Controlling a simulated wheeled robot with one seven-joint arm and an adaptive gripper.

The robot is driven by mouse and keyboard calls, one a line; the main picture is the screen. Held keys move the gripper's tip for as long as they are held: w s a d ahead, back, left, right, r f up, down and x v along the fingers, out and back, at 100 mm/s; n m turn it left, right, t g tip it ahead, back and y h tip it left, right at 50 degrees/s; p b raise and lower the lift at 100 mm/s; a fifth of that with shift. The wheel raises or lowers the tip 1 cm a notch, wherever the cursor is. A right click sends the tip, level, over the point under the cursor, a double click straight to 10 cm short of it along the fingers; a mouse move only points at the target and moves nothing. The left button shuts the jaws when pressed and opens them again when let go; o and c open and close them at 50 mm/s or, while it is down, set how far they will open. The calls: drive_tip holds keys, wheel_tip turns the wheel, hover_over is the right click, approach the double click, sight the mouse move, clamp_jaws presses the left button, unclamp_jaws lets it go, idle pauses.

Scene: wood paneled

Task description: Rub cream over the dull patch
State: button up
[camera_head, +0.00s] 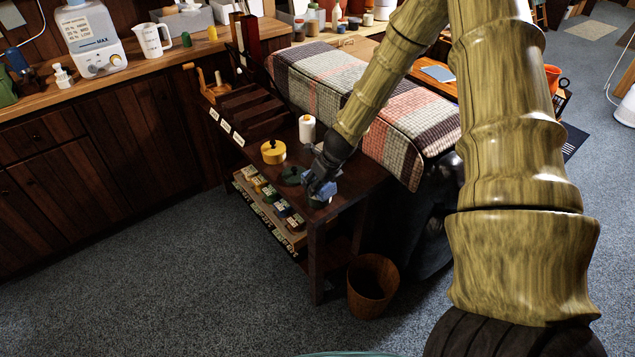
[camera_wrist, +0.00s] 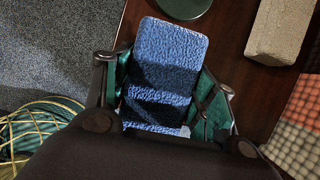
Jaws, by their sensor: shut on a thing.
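My gripper (camera_head: 320,182) is over the front right end of a dark wooden bench (camera_head: 345,192). It is shut on a blue textured pad (camera_wrist: 172,55), with a finger on each side of it in the wrist view. Beside the pad, a green round lid or tin (camera_head: 291,177) lies on the bench; its edge also shows at the top of the wrist view (camera_wrist: 185,5). A dark round thing under the pad is mostly hidden, and I cannot tell whether the pad touches it. I cannot make out the cream or a dull patch.
A yellow knobbed pot (camera_head: 273,151) and a white cylinder (camera_head: 307,128) stand on the bench. A plaid cloth (camera_head: 345,95) covers a long form behind. A beige block (camera_wrist: 281,28) lies near the pad. A wooden bin (camera_head: 372,285) stands on the floor.

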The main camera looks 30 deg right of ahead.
drive_tip(key=shift+f, duration=0.35)
idle(1.5)
drive_tip(key=shift+r, duration=0.1)
drive_tip(key=shift+r+p, duration=3.15)
drive_tip(key=shift+r, duration=0.35)
